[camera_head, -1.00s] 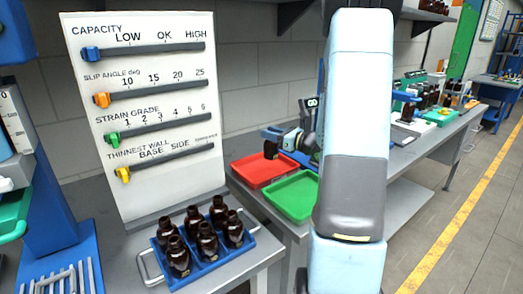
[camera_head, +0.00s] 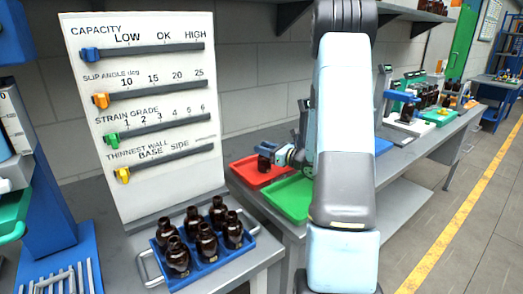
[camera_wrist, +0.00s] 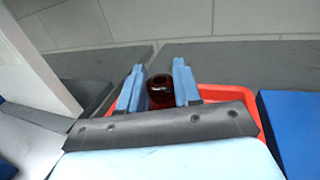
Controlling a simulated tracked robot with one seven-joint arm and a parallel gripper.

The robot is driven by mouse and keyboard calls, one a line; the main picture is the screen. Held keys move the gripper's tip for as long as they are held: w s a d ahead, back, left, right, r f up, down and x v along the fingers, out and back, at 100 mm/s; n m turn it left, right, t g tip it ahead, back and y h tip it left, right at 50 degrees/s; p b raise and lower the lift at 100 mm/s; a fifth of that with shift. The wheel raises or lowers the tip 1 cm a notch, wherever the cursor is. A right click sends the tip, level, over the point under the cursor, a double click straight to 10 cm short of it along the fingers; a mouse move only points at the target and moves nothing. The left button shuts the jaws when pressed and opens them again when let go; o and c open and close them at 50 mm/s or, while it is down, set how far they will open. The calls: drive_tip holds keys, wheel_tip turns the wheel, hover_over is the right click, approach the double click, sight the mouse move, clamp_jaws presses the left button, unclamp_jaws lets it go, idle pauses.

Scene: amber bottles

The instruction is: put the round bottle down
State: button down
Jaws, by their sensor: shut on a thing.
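The round bottle is dark brown glass and shows between my fingers in the wrist view (camera_wrist: 160,91). In the head view the bottle (camera_head: 265,163) is small and dark, at the red tray (camera_head: 244,175). My gripper (camera_wrist: 158,85) has a light blue finger on each side of the bottle and is shut on it. In the head view my gripper (camera_head: 277,157) is low at the tray's right part, partly hidden by my arm. The red tray's rim also shows behind the fingers in the wrist view (camera_wrist: 226,92). I cannot tell whether the bottle touches the tray floor.
A green tray (camera_head: 289,198) lies right of the red one, partly behind my arm. A blue rack of several brown bottles (camera_head: 207,264) stands at the front left. A white slider board (camera_head: 150,110) rises behind the rack. More bottles stand far right on the bench.

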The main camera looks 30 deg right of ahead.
drive_tip(key=c, duration=0.8)
unclamp_jaws()
drive_tip(key=shift+f, duration=0.1)
